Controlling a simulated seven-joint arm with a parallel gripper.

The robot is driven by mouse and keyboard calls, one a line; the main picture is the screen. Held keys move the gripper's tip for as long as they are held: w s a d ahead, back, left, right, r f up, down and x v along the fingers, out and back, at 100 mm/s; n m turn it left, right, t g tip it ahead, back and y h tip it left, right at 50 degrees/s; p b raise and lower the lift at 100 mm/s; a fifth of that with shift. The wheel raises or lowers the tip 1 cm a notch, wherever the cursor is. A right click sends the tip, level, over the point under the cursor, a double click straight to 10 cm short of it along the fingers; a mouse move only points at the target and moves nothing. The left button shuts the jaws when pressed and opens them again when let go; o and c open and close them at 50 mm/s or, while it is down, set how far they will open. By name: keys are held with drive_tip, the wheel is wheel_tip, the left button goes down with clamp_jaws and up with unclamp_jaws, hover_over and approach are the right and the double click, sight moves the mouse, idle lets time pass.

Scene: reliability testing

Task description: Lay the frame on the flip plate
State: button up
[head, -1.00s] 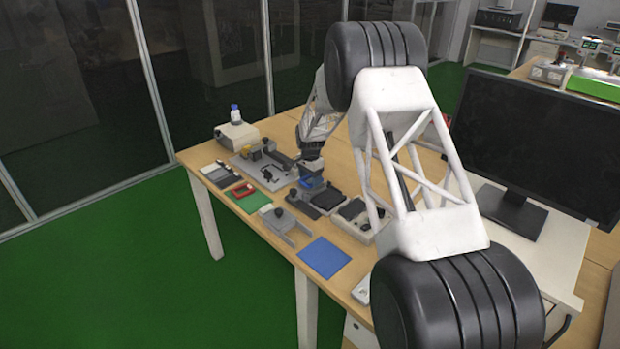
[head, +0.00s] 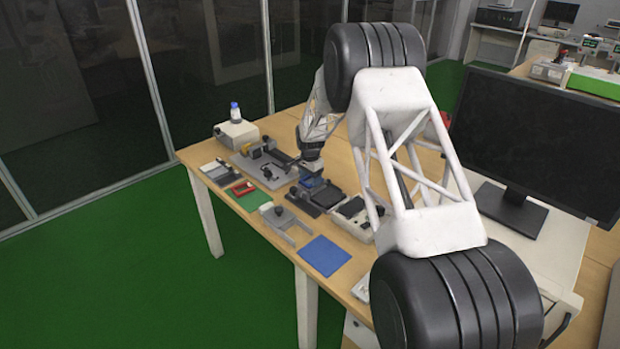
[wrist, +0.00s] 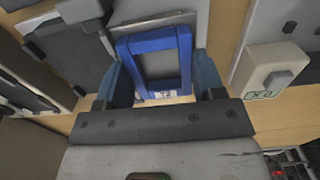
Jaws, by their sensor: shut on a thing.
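My gripper (wrist: 161,80) is shut on the blue frame (wrist: 150,43), with one blue finger on each side of it. The frame is a rectangular ring around a grey middle, and a small white label sits on its near edge. In the head view, my gripper (head: 312,166) is low over the middle of the bench, and little of the blue frame (head: 311,183) shows beneath it. Grey surface lies beyond the frame in the wrist view. I cannot tell which fixture is the flip plate, nor whether the frame touches anything below.
A dark plate (wrist: 72,55) lies left of the frame, and a white box with a grey button (wrist: 277,72) stands to its right. On the bench are a blue mat (head: 324,256), a grey bracket (head: 286,225), a red-edged item (head: 243,188) and a monitor (head: 535,140).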

drive_tip(key=o, duration=1)
drive_tip(key=shift+c, duration=0.2)
drive_tip(key=shift+r, duration=0.15)
drive_tip(key=shift+r, duration=2.8)
drive_tip(key=shift+r, duration=0.1)
